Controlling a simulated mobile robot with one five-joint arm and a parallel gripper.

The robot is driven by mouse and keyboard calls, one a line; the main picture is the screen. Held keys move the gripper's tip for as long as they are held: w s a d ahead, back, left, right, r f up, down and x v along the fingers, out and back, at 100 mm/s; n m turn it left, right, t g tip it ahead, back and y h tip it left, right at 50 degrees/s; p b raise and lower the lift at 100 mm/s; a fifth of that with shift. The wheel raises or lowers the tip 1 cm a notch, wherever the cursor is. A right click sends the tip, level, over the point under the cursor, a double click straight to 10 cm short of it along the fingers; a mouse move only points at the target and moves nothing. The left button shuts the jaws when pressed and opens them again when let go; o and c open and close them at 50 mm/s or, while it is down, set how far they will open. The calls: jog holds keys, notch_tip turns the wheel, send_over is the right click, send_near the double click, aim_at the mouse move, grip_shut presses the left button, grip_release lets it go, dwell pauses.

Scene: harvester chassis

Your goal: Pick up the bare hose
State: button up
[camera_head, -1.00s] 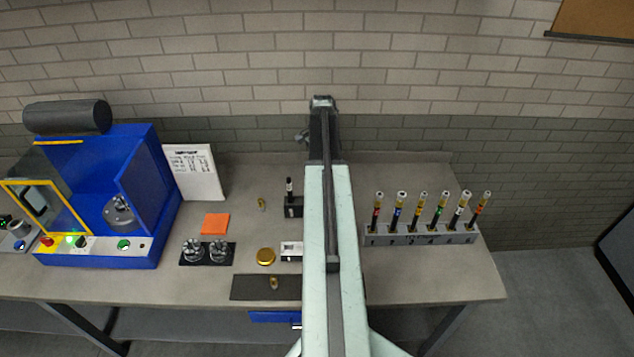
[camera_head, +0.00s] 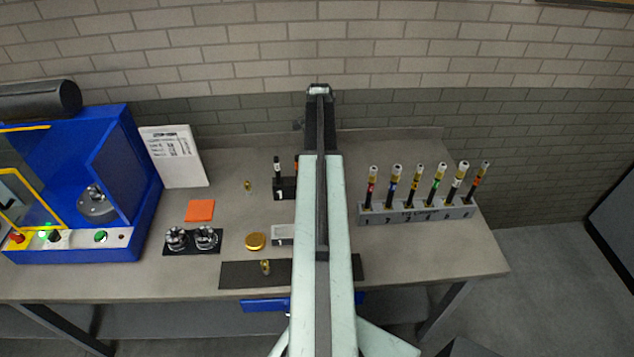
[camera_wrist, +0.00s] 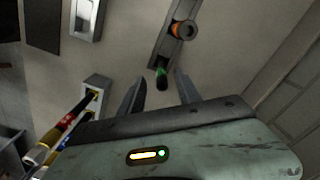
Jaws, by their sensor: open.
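The black holder (camera_head: 284,188) stands on the bench just left of my arm, with a dark upright hose (camera_head: 277,166) carrying a light band in it. An orange piece shows beside it, partly behind my arm. In the wrist view the holder (camera_wrist: 167,46) holds an orange-marked piece (camera_wrist: 178,29) and a dark piece with a green band (camera_wrist: 162,74). I cannot tell which one is the bare hose. My gripper (camera_wrist: 160,82) is open and empty, with the green-banded piece near and between its fingertips in the picture. The fingers are hidden in the head view.
A white box (camera_head: 283,234), gold disc (camera_head: 255,241) and dark mat (camera_head: 237,275) lie in front. The brick wall (camera_head: 220,60) is behind.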

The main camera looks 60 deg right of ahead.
notch_tip(320, 180, down, 4)
jog(key=b, duration=0.3)
jog(key=shift+d+f, duration=0.1)
jog(key=shift+f, duration=0.1)
grip_shut()
jog(key=shift+r, duration=0.15)
